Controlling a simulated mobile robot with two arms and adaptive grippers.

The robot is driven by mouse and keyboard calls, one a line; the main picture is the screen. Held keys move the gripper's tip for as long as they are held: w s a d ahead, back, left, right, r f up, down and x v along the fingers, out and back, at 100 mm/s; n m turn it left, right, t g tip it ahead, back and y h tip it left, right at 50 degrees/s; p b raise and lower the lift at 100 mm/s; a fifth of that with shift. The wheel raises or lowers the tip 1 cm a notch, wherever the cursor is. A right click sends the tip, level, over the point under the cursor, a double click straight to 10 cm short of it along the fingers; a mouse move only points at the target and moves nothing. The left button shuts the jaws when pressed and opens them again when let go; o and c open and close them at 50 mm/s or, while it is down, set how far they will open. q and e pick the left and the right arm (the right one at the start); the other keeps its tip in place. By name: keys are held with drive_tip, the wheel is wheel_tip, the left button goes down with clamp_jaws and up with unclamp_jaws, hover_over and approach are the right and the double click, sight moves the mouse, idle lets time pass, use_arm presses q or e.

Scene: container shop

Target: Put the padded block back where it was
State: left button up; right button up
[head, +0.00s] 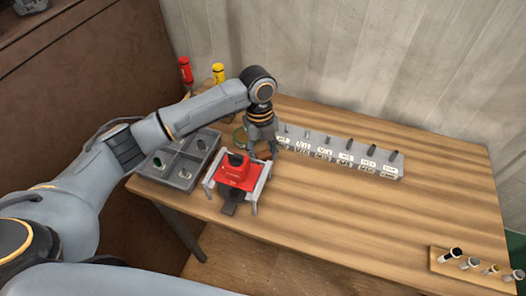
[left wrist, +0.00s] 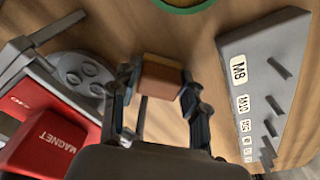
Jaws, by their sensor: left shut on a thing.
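The padded block (left wrist: 160,77) is a small block with a tan top and a reddish-brown face. It sits between the two fingers of my left gripper (left wrist: 163,92), which is shut on it. In the head view my left gripper (head: 262,150) points down over the table, between the red magnet device and the labelled grey rack. The block cannot be made out in the head view. I cannot tell whether its underside touches the table. My right gripper is not in view.
The red magnet device (head: 233,172) stands close left of the gripper, beside a grey compartment tray (head: 183,181). The grey rack (head: 340,158) is close right. A green ring (left wrist: 184,4) lies beyond. Several small parts stand on a board (head: 443,268). The table's (head: 350,220) middle is clear.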

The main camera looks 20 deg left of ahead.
use_arm(q)
drive_tip(key=shift+f, duration=0.15)
drive_tip(key=o, duration=1)
drive_tip(key=r+b, duration=0.1)
drive_tip(key=r, duration=0.7)
drive_tip(key=w+a+r+b, duration=0.1)
drive_tip(key=r, duration=0.3)
drive_tip(key=shift+r+b, duration=0.15)
drive_tip(key=shift+b, duration=0.15)
